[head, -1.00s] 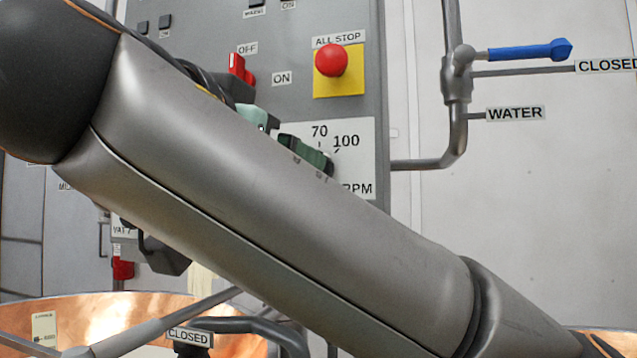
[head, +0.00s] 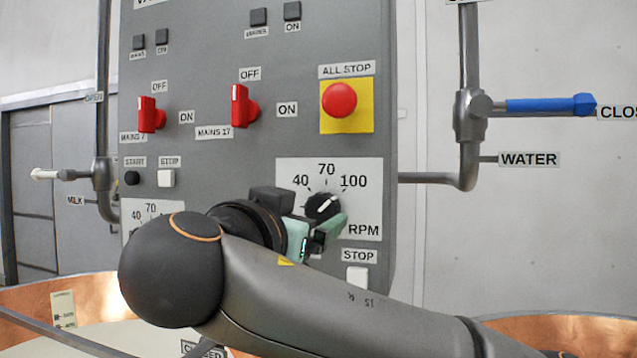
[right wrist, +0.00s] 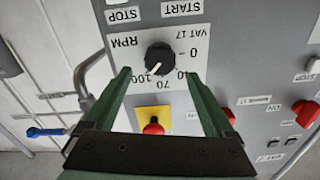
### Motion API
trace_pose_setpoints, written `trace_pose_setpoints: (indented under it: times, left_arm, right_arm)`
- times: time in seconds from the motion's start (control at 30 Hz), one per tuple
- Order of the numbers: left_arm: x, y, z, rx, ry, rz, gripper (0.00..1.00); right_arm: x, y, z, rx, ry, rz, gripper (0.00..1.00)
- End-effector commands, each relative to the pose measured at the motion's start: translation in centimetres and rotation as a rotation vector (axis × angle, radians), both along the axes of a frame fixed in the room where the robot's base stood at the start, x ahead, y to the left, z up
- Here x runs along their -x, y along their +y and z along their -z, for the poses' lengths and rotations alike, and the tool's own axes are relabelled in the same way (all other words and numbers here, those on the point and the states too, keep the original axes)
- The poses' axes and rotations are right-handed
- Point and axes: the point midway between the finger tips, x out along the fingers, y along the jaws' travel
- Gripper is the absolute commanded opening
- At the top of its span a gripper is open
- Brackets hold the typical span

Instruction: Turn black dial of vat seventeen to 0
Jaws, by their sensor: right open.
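The black dial of vat 17 (head: 322,207) sits on a white RPM plate (head: 368,202) with marks 40, 70 and 100. In the right wrist view the dial (right wrist: 159,58) appears upside down, with the labels VAT 17 and 0 beside it. Its white pointer line is toward 100. My right gripper (head: 322,232), with green fingers, is open in front of the plate, just below the dial in the head view. In the right wrist view its fingertips (right wrist: 153,74) stand either side of the dial, apparently apart from it. My left gripper is out of view.
Red mains switches (head: 242,105), the ALL STOP button (head: 340,99) and a white STOP button (head: 357,276) are close to the dial. A water pipe with a blue lever (head: 540,104) is to the right. Copper vats (head: 570,332) stand below.

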Motion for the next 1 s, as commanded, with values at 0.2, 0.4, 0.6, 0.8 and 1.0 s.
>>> trace_pose_setpoints:
  times: [0.2,0.4,0.6,0.8,1.0]
  left_arm:
    - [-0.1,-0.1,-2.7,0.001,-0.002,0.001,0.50]
    - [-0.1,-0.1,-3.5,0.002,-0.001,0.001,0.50]
    - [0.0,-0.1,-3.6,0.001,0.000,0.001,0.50]
    - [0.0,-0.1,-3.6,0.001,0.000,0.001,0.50]
    - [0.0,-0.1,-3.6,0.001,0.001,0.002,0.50]
  right_arm:
    - [-2.3,-0.9,-0.3,0.002,0.003,0.005,0.89]
    - [-4.6,-1.5,-0.1,0.002,0.002,0.000,0.89]
    - [-5.3,-1.7,0.1,0.001,0.001,-0.002,0.89]
    - [-5.3,-1.7,0.1,0.000,0.002,-0.002,0.89]
    - [-5.2,-1.7,0.1,0.000,0.002,-0.002,0.66]
